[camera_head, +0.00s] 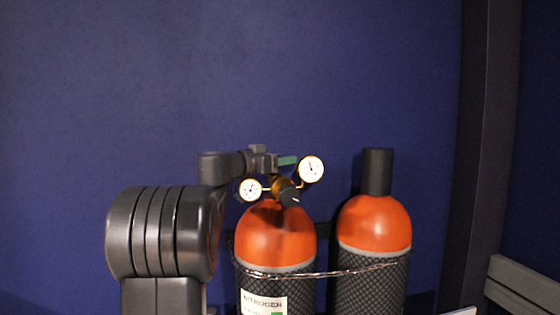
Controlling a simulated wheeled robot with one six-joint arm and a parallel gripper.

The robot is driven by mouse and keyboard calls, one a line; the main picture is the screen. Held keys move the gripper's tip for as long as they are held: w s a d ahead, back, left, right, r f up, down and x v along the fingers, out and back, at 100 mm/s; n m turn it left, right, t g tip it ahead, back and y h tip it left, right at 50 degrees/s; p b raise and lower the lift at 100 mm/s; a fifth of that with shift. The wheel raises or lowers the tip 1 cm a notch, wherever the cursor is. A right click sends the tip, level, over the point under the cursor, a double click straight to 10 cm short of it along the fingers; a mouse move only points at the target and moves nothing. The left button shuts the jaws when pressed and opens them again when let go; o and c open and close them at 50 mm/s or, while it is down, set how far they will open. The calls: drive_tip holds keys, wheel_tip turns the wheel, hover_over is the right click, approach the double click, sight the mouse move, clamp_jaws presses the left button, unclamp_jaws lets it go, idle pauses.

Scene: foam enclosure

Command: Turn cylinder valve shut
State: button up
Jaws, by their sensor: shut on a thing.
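The nitrogen cylinder (275,237) stands upright, with an orange shoulder, a dark mesh sleeve and a label reading NITROGEN. On its top sits a brass regulator with a small round gauge (249,189) on the left and a larger gauge (311,169) on the right. A green valve handle (287,160) shows just above the brass body. My gripper (272,160) reaches in from the left at the height of the handle and is shut on it. The gripper hides the handle's left part, and the fingertips are small in this view.
A second orange cylinder (374,222) with a black cap (377,172) stands close on the right. A chain (325,273) runs across both cylinders. A dark blue wall (120,90) is behind, and a dark post (483,150) stands at right. The space above the cylinders is clear.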

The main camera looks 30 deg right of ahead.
drive_tip(key=shift+f+g, duration=0.1)
drive_tip(key=shift+g, duration=0.2)
drive_tip(key=m+g+b, duration=0.1)
drive_tip(key=m+g, duration=0.1)
drive_tip(key=shift+s+g+h, duration=0.1)
drive_tip(key=shift+g+h, duration=0.2)
drive_tip(key=shift+g, duration=0.1)
drive_tip(key=m+g, duration=0.2)
drive_tip(key=g, duration=0.2)
drive_tip(key=shift+s+m+p, duration=0.15)
drive_tip(key=shift+m+p, duration=0.25)
drive_tip(key=m+g+y+p, duration=0.1)
drive_tip(key=g, duration=0.1)
drive_tip(key=m+g+p, duration=0.2)
drive_tip(key=m+g+y+p, duration=0.1)
drive_tip(key=g+p, duration=0.1)
drive_tip(key=shift+s+r+y, duration=0.3)
drive_tip(key=shift+s+r, duration=0.05)
drive_tip(key=shift+r, duration=0.05)
drive_tip(key=m+g+y+p, duration=0.1)
drive_tip(key=p, duration=0.1)
drive_tip(key=m+g+y+p, duration=0.1)
drive_tip(key=g, duration=0.1)
drive_tip(key=shift+s+a+f+m+p, duration=0.2)
drive_tip(key=shift+m+p, duration=0.1)
drive_tip(key=shift+p, duration=0.1)
drive_tip(key=shift+g, duration=0.4)
drive_tip(key=o, duration=1)
drive_tip(key=shift+c, duration=0.2)
drive_tip(key=shift+f, duration=0.1)
